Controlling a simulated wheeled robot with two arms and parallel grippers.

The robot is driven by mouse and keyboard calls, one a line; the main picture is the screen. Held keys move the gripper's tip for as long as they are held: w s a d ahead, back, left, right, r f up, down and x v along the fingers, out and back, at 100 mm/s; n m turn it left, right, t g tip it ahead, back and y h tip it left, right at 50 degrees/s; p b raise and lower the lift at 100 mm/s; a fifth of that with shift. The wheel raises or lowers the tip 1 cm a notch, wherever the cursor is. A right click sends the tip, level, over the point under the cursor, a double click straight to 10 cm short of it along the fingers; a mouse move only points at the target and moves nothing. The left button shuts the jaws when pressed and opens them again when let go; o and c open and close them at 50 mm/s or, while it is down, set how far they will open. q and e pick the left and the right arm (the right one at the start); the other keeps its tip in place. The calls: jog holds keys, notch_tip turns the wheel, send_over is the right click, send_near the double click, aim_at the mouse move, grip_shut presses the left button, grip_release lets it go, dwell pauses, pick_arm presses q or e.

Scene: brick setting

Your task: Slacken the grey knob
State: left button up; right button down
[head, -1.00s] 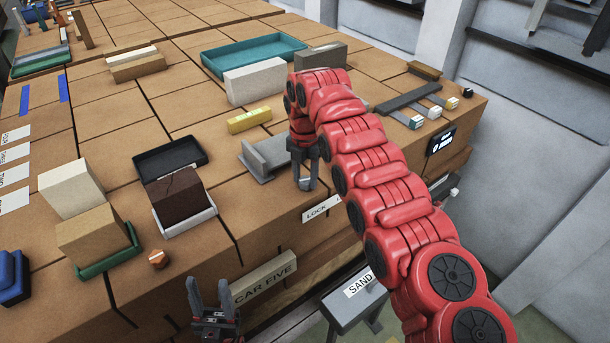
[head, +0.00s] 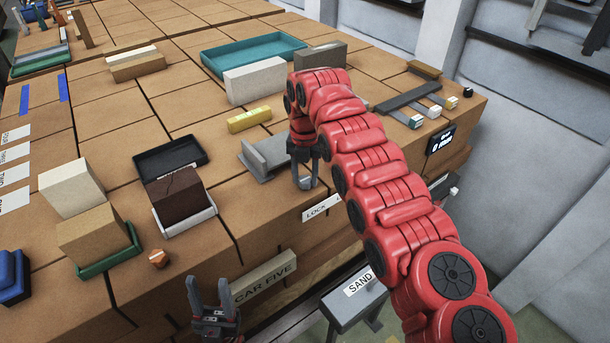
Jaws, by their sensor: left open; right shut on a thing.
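My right gripper (head: 306,184) reaches down from the red arm to the front edge of the brick table, beside the LOCK label (head: 320,208). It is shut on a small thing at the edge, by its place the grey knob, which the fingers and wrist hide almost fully. A grey L-shaped fixture (head: 262,163) lies on the table just left of this gripper. My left gripper (head: 208,295) is open and empty, fingers up, in front of the table by the CAR FIVE sign (head: 264,278).
A small dark display (head: 441,140) is on the table's right end. Grey bars (head: 405,97) with pale-tipped ends lie nearby. A white block (head: 255,81), yellow block (head: 250,120) and teal tray (head: 254,54) stand behind the fixture. A SAND stand (head: 352,303) is below the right arm.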

aim_at(304, 179)
jog(key=shift+c, duration=1.9)
grip_release()
jog(key=shift+w, duration=0.1)
jog(key=shift+r, duration=0.15)
jog(key=shift+r, duration=0.35)
notch_tip(304, 179, up, 5)
jog(key=shift+a+r+p, duration=0.15)
jog(key=shift+p, duration=0.7)
notch_tip(304, 179, up, 11)
jog(key=p, duration=1.1)
jog(key=shift+r, duration=0.15)
